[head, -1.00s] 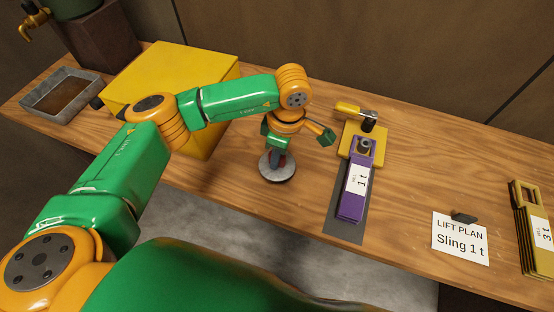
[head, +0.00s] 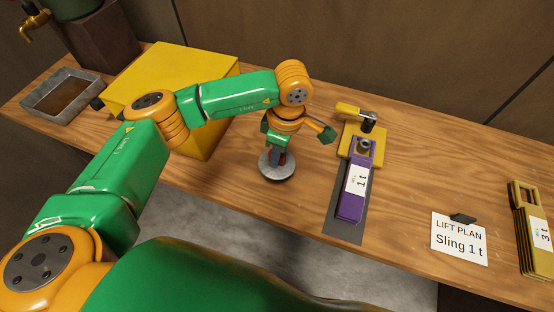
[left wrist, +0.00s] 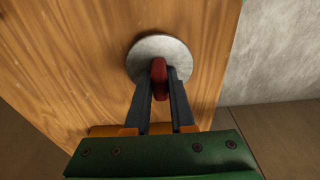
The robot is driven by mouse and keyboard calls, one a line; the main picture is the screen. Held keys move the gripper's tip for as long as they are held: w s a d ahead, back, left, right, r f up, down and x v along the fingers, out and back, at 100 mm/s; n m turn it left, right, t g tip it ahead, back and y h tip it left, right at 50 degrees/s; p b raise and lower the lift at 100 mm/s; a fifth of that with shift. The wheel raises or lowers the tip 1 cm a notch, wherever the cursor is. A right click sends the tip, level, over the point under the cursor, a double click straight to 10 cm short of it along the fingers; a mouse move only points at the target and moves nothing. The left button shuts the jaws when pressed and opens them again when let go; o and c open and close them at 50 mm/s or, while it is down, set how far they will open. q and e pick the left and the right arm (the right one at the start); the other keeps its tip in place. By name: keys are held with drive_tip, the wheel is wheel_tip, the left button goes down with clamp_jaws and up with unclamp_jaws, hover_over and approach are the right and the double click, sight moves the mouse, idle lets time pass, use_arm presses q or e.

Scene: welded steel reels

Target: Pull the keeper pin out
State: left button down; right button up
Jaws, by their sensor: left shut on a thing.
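My left gripper (head: 277,156) points down over a round grey metal disc (head: 276,175) near the front edge of the bench. It is shut on a red piece (left wrist: 159,78), with one dark finger on each side of it. In the left wrist view the red piece stands over the disc (left wrist: 150,45); I cannot tell whether it sits in it or touches it. The red piece may be the keeper pin, but its lower end is hidden. A yellow fixture (head: 376,146) with a yellow-handled lever (head: 353,109) stands to the right. My right gripper is not in view.
A purple 1 t sling (head: 350,207) lies on a dark strip (head: 343,226) by the fixture. A lift plan card (head: 459,250) and a yellow 3 t sling (head: 523,198) lie further right. A large yellow box (head: 190,70) and a grey tray (head: 90,82) are left.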

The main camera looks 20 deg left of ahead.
use_arm(q)
drive_tip(key=shift+r, duration=0.15)
drive_tip(key=shift+r+p, duration=2.4)
drive_tip(key=shift+r, duration=1.5)
